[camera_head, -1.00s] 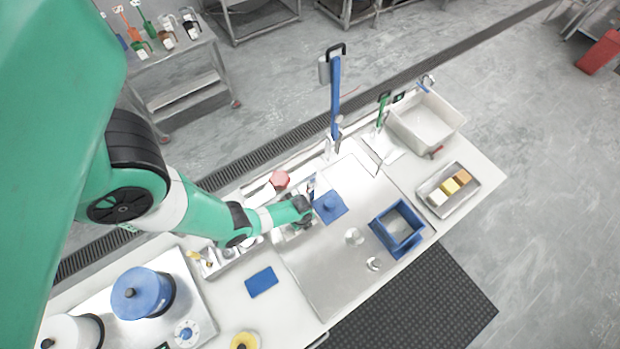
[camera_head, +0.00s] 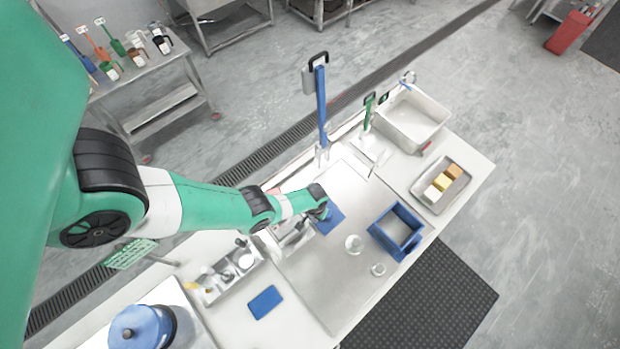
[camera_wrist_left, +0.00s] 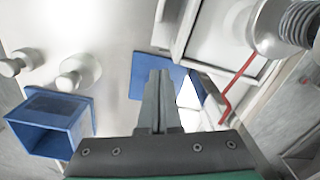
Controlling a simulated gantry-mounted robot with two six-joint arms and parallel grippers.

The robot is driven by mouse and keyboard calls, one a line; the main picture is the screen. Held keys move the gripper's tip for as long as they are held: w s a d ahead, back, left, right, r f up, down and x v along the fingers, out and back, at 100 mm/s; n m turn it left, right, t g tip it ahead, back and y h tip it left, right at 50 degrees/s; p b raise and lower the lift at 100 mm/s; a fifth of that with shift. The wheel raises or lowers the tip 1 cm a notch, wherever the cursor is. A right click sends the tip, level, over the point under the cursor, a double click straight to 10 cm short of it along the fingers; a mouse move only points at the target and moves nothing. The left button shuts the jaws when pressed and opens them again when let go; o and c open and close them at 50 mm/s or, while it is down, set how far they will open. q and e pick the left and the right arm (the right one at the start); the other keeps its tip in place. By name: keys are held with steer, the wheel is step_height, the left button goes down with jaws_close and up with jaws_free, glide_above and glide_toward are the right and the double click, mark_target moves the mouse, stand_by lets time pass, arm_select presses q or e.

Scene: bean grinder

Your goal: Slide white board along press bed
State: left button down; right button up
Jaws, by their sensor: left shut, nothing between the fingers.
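A pale panel (camera_head: 345,182), which looks like the white board, lies flat on the steel press bed (camera_head: 325,290) near its far end. A blue plate (camera_head: 334,222) lies on the bed beside it, partly hidden by my left gripper (camera_head: 324,212). In the left wrist view the shut, empty fingers (camera_wrist_left: 161,74) point over the blue plate (camera_wrist_left: 143,66). A bright white patch shows just right of the fingers; I cannot tell whether it is the board. Contact between the fingertips and the plate is unclear. My right gripper is not in view.
A blue open box (camera_head: 397,232) and two small round metal pieces (camera_head: 353,244) stand on the bed's near side. A white bin (camera_head: 412,120) and a tray of blocks (camera_head: 443,184) stand to the right.

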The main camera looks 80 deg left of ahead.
mark_target(313, 230)
arm_select(q)
step_height(313, 230, down, 10)
steer(key=b, duration=0.9)
steer(key=shift+s+d+f, duration=0.1)
steer(key=shift+s+d, duration=0.05)
steer(key=shift+s+d+r+p, duration=0.25)
steer(key=shift+s+d+p, duration=0.2)
steer(key=shift+d, duration=0.05)
steer(key=shift+s+d+r+p, duration=0.2)
steer(key=shift+s+d+p, duration=0.2)
steer(key=shift+s+d, duration=0.4)
steer(key=shift+d, duration=0.05)
steer(key=shift+f, duration=0.1)
